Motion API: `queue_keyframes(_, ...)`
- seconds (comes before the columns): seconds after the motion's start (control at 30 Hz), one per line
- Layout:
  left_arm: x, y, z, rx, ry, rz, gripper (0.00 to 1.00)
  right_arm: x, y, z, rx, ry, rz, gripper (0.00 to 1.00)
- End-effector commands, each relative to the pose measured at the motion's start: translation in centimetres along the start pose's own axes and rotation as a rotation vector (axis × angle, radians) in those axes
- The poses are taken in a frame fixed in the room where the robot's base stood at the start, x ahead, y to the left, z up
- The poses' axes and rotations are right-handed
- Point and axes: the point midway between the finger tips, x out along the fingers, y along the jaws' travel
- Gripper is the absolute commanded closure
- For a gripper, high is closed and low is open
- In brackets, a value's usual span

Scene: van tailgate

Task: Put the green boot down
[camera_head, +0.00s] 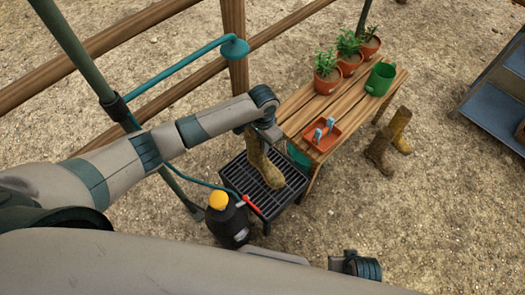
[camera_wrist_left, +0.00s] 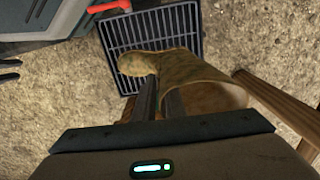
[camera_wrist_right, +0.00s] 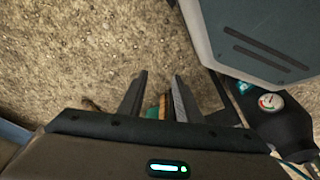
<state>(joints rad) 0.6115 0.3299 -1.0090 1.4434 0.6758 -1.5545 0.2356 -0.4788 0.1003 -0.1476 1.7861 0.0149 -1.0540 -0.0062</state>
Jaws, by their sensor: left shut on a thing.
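An olive-green boot with yellow-brown mottling (camera_head: 260,160) stands roughly upright over the black slatted grate (camera_head: 240,178), toe toward the bottom of the head view. My left gripper (camera_head: 268,134) is shut on its shaft. In the left wrist view, the boot (camera_wrist_left: 200,72) shows its open top beside the fingers (camera_wrist_left: 160,98), and its toe lies over the grate bars (camera_wrist_left: 180,22). I cannot tell whether the sole touches the bars. In the right wrist view, my right gripper (camera_wrist_right: 158,98) is open, with nothing between its fingers.
The wooden bench (camera_head: 300,110) holds potted plants, a green pot (camera_head: 380,78) and an orange tray (camera_head: 322,144). A brown boot (camera_head: 379,152) and a yellowish boot (camera_head: 400,125) stand right of it.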

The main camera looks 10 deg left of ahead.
Motion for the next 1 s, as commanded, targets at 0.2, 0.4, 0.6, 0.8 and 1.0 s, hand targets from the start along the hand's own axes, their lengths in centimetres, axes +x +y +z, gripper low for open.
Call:
queue_keyframes(0.2, 0.1, 0.0, 0.0, 0.000, 0.000, 0.000, 1.00, 0.1, 0.0, 0.4, 0.000, -0.007, 0.000, 0.69)
queue_keyframes(0.4, 2.1, 0.0, 0.1, 0.000, -0.002, -0.001, 1.00, 0.1, 0.1, 0.6, 0.001, -0.017, 0.001, 0.69)
queue_keyframes(0.6, 3.7, -0.1, 0.0, 0.000, -0.001, -0.002, 1.00, -1.1, 0.1, -0.5, 0.001, -0.002, 0.002, 0.69)
queue_keyframes(0.8, 3.7, 0.0, 0.0, 0.001, 0.000, -0.001, 1.00, -1.3, 0.1, -0.5, 0.001, -0.001, 0.003, 0.69)
queue_keyframes(1.0, 4.0, 0.0, 0.0, 0.000, 0.000, -0.001, 0.87, -1.1, 0.1, -0.3, 0.001, -0.005, 0.003, 0.69)
